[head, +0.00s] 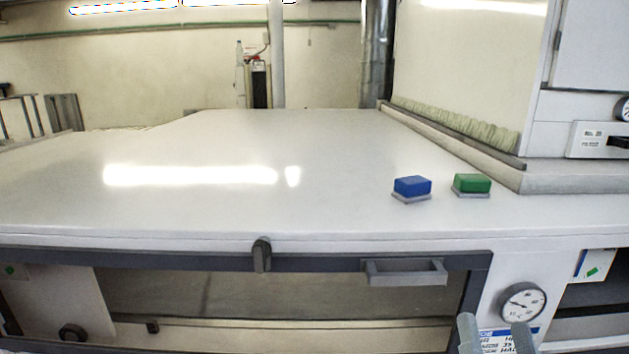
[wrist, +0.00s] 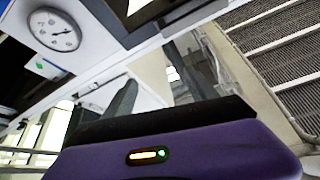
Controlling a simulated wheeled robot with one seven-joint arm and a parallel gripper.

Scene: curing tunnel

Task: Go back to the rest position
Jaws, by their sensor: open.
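My gripper (head: 496,333) shows at the bottom right of the head view as two grey fingertips standing apart. It is in front of the cabinet's front face, below the gauge and lower than the white top. In the wrist view my gripper (wrist: 155,84) shows two dark fingers spread apart beyond a purple housing. Nothing is seen between the fingers. The rest of the arm is out of the head view.
A blue block (head: 412,186) and a green block (head: 472,183) sit on small grey pads on the white top (head: 230,210). The front has a grey handle (head: 405,279) and a round gauge (head: 522,303). The gauge also shows in the wrist view (wrist: 54,30). The top's left is clear.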

